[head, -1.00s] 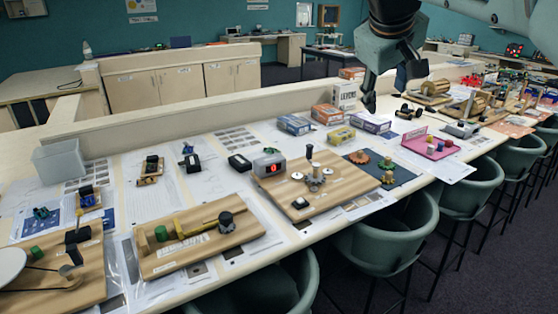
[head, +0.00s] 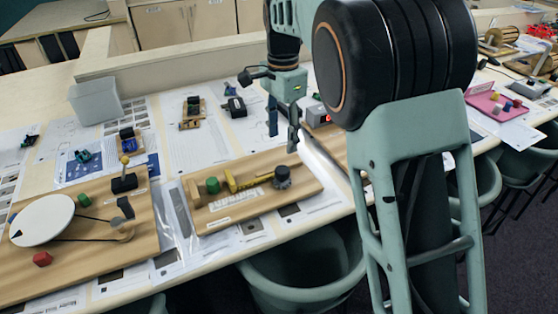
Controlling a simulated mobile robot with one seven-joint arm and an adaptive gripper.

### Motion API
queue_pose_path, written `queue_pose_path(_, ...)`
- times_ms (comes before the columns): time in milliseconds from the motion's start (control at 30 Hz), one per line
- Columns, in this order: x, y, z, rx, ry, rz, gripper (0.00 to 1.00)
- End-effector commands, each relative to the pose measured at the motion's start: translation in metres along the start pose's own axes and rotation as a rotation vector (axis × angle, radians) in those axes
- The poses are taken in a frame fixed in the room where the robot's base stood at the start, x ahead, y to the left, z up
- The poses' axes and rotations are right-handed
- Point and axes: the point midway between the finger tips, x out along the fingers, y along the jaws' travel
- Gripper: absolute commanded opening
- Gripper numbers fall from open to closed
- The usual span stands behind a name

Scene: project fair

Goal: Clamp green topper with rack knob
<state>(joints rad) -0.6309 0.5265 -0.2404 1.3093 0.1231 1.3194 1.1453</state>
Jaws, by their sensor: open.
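The green topper (head: 212,185), a small green cylinder, stands near the left end of a wooden board (head: 235,211). A yellow rack piece (head: 246,183) lies along the board to its right, with a raised yellow part close beside the topper. A gap to the topper is hard to make out. The dark round knob (head: 282,174) stands at the rack's right end. My gripper (head: 283,132) is open and points down, empty, above and behind the knob, apart from it.
A second board with a white disc (head: 43,220) and a red piece (head: 43,258) lies to the left. A grey bin (head: 96,102) stands at the back left. My own arm hides much of the table to the right. A stool (head: 305,270) is at the front edge.

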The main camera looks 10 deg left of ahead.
Motion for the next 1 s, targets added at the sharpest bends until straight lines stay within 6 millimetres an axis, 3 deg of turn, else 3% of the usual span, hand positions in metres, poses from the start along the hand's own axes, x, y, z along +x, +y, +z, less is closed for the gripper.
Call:
queue_pose_path(167, 0.019, 0.0, 0.001, 0.005, -0.004, 0.004, 0.47)
queue_pose_path(600, 0.095, 0.0, 0.001, 0.002, -0.002, 0.003, 0.47)
queue_pose_path(1000, 0.108, 0.0, 0.001, 0.002, -0.001, 0.0, 0.47)
